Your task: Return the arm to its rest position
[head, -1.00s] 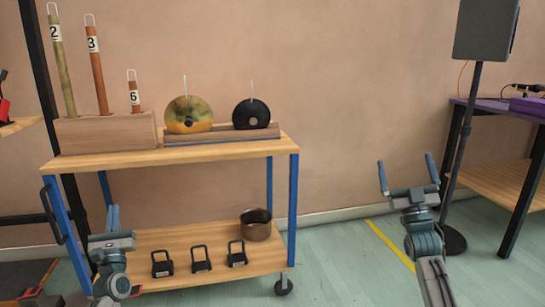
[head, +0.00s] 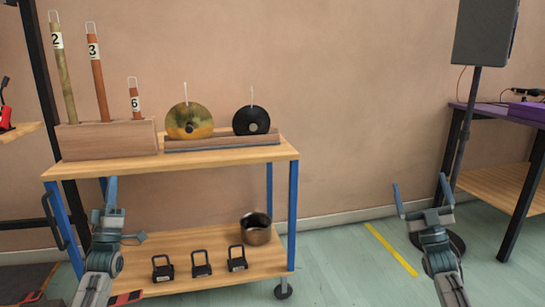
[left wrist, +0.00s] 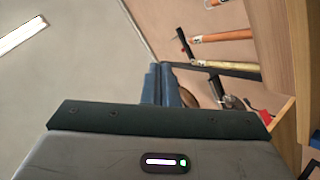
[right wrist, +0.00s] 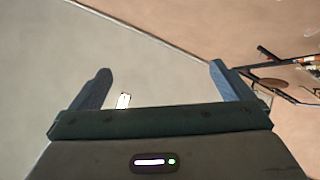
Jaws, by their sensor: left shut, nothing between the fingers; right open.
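My left gripper (head: 111,182) is in front of the left part of the two-tier trolley, its fingers pointing up and held together with nothing between them. The closed fingers also show in the left wrist view (left wrist: 160,80). My right gripper (head: 420,183) is to the right of the trolley, in front of the wall and floor. Its fingers point up and are spread apart. In the right wrist view (right wrist: 161,72) the gap between them is empty.
The trolley's top (head: 220,155) carries numbered tubes in a wooden block (head: 105,139) and two discs on a rack. Its lower shelf holds a pot (head: 256,229) and several black handled items (head: 201,264). A speaker stand (head: 465,130) and purple-topped table (head: 488,111) stand right.

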